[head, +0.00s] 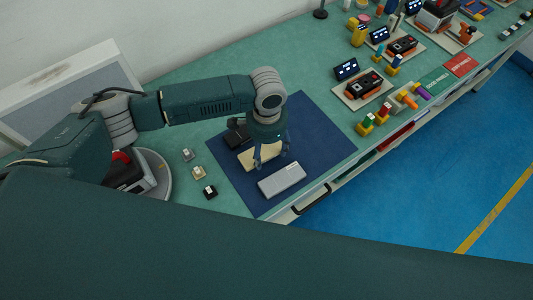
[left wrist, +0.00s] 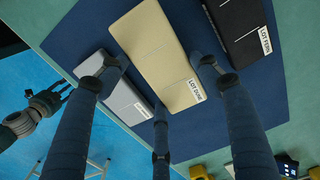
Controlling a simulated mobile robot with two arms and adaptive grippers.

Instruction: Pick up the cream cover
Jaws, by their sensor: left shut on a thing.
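The cream cover (head: 258,155) is a flat pale block on the dark blue mat (head: 325,140), between a grey cover (head: 282,180) and a black cover (head: 237,132). My left gripper (head: 271,157) points down over the cream cover and partly hides it. In the left wrist view the cream cover (left wrist: 158,50) lies between two of the fingers, with a printed label at its near end. The gripper is shut on it. I cannot tell whether it is clear of the mat. My right gripper (left wrist: 45,105) shows small in the left wrist view, fingers spread, apart from the covers.
Several small connector-like blocks (head: 198,173) stand left of the mat. Along the bench to the right are device stations (head: 362,88), coloured pegs and green and red mats (head: 460,65). A drawer handle (head: 312,200) is at the bench's front edge. Blue floor lies beyond.

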